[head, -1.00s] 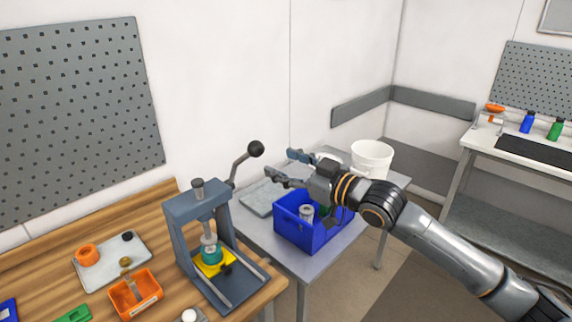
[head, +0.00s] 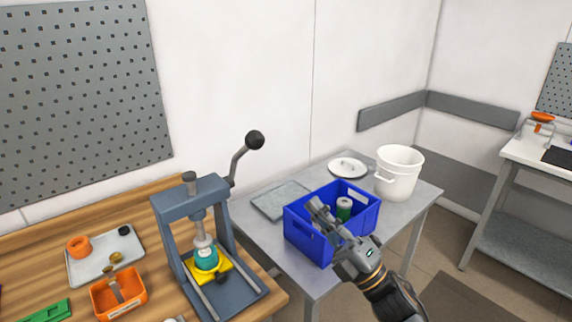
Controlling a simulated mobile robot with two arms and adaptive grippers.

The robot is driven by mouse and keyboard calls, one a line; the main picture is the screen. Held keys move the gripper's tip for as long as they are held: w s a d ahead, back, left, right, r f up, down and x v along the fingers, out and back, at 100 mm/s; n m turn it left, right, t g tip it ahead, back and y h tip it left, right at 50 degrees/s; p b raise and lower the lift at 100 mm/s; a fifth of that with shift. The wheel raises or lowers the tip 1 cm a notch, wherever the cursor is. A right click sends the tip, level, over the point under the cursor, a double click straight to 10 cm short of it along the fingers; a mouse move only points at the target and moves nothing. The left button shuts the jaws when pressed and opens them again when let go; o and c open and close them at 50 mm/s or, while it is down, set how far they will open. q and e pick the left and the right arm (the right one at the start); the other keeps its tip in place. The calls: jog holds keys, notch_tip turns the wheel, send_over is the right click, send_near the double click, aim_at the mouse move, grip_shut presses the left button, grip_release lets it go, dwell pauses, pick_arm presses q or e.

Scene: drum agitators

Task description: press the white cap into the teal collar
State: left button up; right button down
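The teal collar (head: 206,258) sits upright on a yellow plate (head: 221,270) in the blue-grey arbor press (head: 164,215). A pale, whitish piece (head: 204,243) stands in the collar's top, under the press ram (head: 197,214). It may be the white cap, but I cannot tell how deep it sits. The press lever is raised, with its black knob (head: 255,140) at the upper right. My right gripper (head: 315,210) is in front of the blue bin, right of the press and apart from it. Its fingers overlap, so its opening is unclear. My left gripper is out of view.
The blue bin (head: 364,219) holds a green-and-white item (head: 343,208) on the grey table (head: 262,232). A white bucket (head: 399,175) and a white lid (head: 348,168) stand behind. An orange bin (head: 133,301) and a grey tray (head: 100,266) lie left of the press.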

jog(key=p, duration=0.7)
send_near(261, 146)
jog(key=shift+n, duration=0.4)
jog(key=x, duration=0.6)
jog(key=shift+w, duration=0.15)
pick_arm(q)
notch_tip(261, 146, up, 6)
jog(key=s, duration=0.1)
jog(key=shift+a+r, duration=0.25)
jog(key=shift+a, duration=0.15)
pick_arm(e)
jog(key=shift+w+a+r, duration=0.1)
jog(key=shift+w+a, duration=0.2)
